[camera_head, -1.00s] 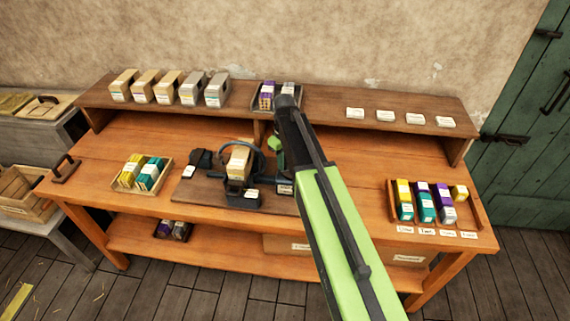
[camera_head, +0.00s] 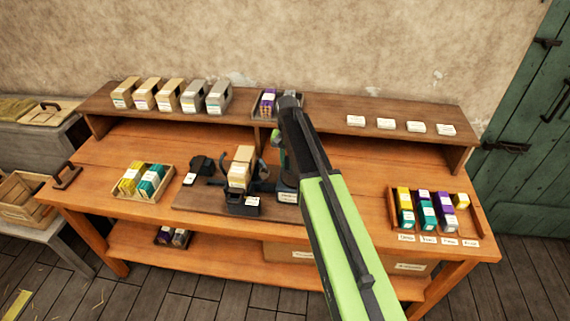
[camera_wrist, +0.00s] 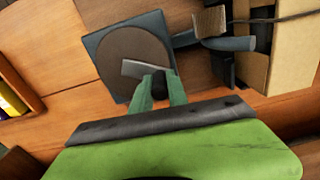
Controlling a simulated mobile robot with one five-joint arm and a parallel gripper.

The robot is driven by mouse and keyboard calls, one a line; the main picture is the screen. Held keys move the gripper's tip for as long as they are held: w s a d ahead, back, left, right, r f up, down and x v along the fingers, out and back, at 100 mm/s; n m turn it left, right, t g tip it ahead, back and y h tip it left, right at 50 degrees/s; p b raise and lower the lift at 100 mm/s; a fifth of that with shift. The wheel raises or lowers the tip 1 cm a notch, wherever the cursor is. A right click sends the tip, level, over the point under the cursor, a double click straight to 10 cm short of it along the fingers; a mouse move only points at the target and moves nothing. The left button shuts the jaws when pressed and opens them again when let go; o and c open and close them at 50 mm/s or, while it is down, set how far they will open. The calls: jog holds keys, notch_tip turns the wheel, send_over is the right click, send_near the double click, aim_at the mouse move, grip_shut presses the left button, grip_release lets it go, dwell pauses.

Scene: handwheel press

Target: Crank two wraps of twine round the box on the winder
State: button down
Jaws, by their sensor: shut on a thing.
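The winder (camera_head: 243,204) stands on a dark base board on the bench, with a tan box (camera_head: 239,168) upright in it. Dark curved arms show on both sides of the box. In the wrist view the box (camera_wrist: 284,45) is at the right edge. A grey crank handle (camera_wrist: 138,69) lies across a round brown disc (camera_wrist: 133,48) on a dark square plate. My gripper (camera_wrist: 160,78) is shut on the crank handle, its green fingers at the handle's end. In the head view my arm hides most of the crank. I cannot make out the wraps of twine.
A crate with yellow and teal packs (camera_head: 143,180) is left of the winder. A tray of coloured packs (camera_head: 430,208) is at the right. Several holders (camera_head: 170,94) and a small tray (camera_head: 277,104) stand on the raised shelf.

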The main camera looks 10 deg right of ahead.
jog(key=m, duration=0.1)
jog(key=d+m, duration=0.1)
jog(key=m, duration=0.1)
jog(key=shift+w, duration=0.4)
jog(key=m, duration=0.1)
jog(key=d+m, duration=0.1)
jog(key=m, duration=0.1)
jog(key=shift+w+d+m, duration=0.15)
jog(key=shift+w+m, duration=0.05)
jog(key=shift+m, duration=0.1)
jog(key=m, duration=0.1)
jog(key=d+m, duration=0.1)
jog(key=m, duration=0.1)
jog(key=shift+d+m, duration=0.25)
jog(key=shift+m, duration=0.05)
jog(key=m, duration=0.1)
jog(key=d+m, duration=0.1)
jog(key=shift+s+m, duration=0.15)
jog(key=shift+m, duration=0.15)
jog(key=m, duration=0.1)
jog(key=s+d+m, duration=0.1)
jog(key=m, duration=0.3)
jog(key=shift+s+d, duration=0.15)
jog(key=shift+d, duration=0.25)
jog(key=m, duration=0.2)
jog(key=s+m, duration=0.1)
jog(key=m, duration=0.1)
jog(key=s+d+m, duration=0.1)
jog(key=shift+m, duration=0.4)
